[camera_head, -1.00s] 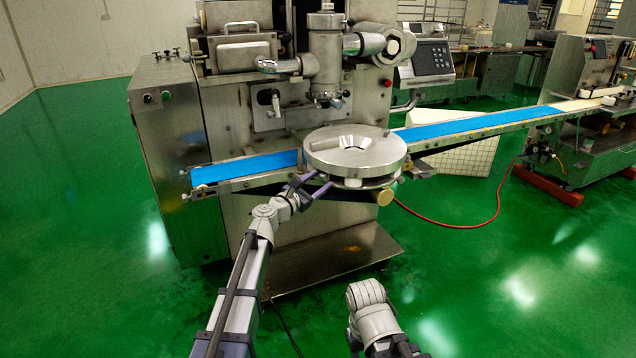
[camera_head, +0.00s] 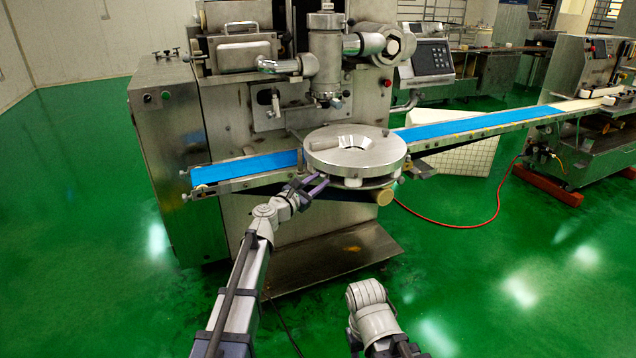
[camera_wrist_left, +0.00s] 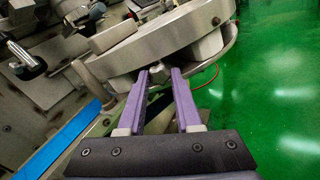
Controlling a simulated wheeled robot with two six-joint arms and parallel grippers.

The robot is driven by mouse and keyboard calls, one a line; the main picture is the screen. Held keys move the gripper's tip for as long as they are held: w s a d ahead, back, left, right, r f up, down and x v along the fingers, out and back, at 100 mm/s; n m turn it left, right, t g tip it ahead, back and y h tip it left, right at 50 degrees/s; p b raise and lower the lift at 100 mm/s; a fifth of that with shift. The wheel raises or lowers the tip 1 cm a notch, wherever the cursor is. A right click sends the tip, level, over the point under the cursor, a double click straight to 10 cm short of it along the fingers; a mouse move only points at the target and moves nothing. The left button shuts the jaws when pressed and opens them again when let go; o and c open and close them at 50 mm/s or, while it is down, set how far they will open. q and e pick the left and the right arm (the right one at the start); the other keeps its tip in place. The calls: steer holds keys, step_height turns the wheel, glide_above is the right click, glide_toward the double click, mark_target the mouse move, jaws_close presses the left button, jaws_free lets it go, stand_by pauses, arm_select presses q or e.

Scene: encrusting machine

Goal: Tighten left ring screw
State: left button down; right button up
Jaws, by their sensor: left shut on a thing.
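The round metal ring assembly (camera_head: 354,152) sits on the front of the machine, level with the conveyor. My left gripper (camera_head: 322,181) reaches its lower left edge with two purple fingers. In the left wrist view, the left ring screw (camera_wrist_left: 158,71) is a small metal head under the ring's rim. The fingertips of my left gripper (camera_wrist_left: 159,75) are on either side of it, shut on it. The fingers partly hide the screw's shaft. In the head view the screw is too small to make out clearly. My right arm shows at the bottom, but its gripper is out of view.
A blue conveyor belt (camera_head: 245,170) runs past the ring on both sides. A tan round knob (camera_head: 385,197) sits under the ring at the right. A metal base plate (camera_head: 335,258) lies low below the machine. The green floor in front is open.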

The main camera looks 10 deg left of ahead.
arm_select(q)
steer(key=m, duration=2.2)
steer(key=shift+m, duration=0.3)
steer(key=m, duration=0.4)
steer(key=shift+m, duration=0.3)
steer(key=m, duration=0.4)
steer(key=shift+s, duration=0.1)
steer(key=shift+m, duration=2.1)
